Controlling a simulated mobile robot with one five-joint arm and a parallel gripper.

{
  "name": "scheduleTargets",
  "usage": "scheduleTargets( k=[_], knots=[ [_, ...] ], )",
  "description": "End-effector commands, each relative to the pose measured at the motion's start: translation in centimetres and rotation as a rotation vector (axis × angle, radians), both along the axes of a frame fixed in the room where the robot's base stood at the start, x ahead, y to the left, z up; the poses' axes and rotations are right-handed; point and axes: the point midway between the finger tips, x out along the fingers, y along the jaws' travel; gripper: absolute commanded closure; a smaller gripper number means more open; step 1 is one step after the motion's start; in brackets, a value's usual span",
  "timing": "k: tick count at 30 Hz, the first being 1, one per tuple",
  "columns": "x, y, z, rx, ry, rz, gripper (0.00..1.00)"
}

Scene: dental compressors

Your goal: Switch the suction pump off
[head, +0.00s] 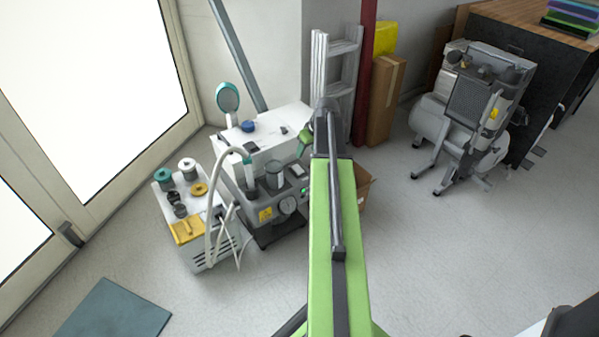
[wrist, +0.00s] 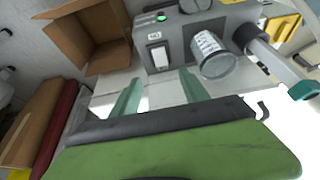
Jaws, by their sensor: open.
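The suction pump (head: 261,211) is a grey unit with a yellow warning label, a gauge, a clear jar and a pale hose, left of my arm in the head view. In the wrist view its grey panel (wrist: 178,34) carries a white rocker switch (wrist: 157,56) and a lit green lamp (wrist: 162,17) above it. The clear jar (wrist: 211,54) stands right of the switch. My gripper (wrist: 160,93) is open and empty, its two teal fingers apart, below the switch in the picture. I see no contact with it. In the head view my arm hides part of the gripper.
An open cardboard box (wrist: 92,35) lies left of the panel in the wrist view. A white cabinet (head: 196,225) with spools stands left of the pump. A wheeled compressor (head: 470,110) stands at the right. The floor between is clear.

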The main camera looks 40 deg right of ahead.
Motion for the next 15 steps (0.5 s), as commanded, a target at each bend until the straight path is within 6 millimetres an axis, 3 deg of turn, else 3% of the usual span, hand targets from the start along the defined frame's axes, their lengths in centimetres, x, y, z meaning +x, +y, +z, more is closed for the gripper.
scheduleTargets(
  k=[1,15],
  knots=[
    [0.5,-0.2,-2.1,0.000,0.000,0.000,0.47],
    [4.4,-0.7,-11.4,0.000,0.000,0.000,0.47]
  ],
)
